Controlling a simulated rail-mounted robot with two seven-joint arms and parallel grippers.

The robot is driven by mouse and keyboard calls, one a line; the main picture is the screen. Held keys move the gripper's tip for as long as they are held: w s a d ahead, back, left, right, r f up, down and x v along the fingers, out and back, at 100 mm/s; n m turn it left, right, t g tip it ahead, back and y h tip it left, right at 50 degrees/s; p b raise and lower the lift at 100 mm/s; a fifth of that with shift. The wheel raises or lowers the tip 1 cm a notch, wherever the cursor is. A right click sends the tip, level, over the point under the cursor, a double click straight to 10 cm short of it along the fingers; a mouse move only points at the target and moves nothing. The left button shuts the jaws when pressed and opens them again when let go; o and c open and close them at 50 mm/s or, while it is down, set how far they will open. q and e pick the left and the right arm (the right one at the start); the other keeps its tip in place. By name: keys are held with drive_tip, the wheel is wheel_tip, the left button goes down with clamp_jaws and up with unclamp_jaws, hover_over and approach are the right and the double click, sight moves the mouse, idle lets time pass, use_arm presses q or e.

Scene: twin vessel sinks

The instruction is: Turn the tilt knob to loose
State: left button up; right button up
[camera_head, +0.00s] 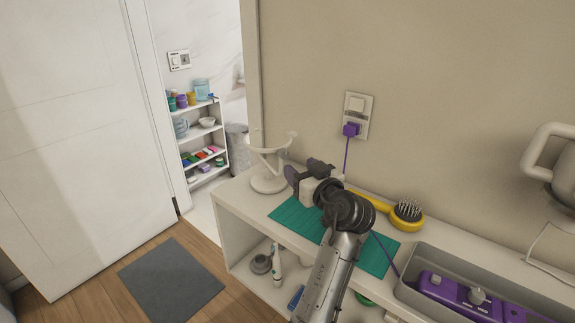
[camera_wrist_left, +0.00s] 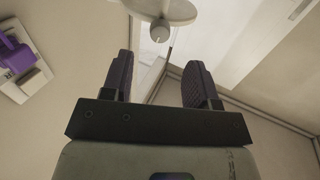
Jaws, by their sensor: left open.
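A white stand (camera_head: 268,182) with a round base and an open ring-like top stands on the counter's far left end. My left gripper (camera_head: 304,172) is just right of it, open and empty, its dark fingers apart. In the left wrist view, a small round whitish knob (camera_wrist_left: 160,33) sits under a pale rounded part (camera_wrist_left: 160,10), beyond my open fingertips (camera_wrist_left: 160,66). The knob has a dark line on its face and lies roughly in line with the gap between the fingers, apart from them. Its setting cannot be read. My right gripper is out of view.
A green mat (camera_head: 295,218) lies under my left arm. A yellow-handled brush (camera_head: 405,213) lies behind it. A purple plug (camera_head: 351,130) with a cord is in the wall outlet. A grey tray (camera_head: 410,296) with a purple power strip (camera_head: 445,287) is at the right.

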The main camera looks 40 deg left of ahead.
sight(286, 156)
use_arm(q)
drive_tip(key=shift+b+x, duration=0.75)
drive_tip(key=shift+x, duration=2.65)
drive_tip(key=c, duration=0.9)
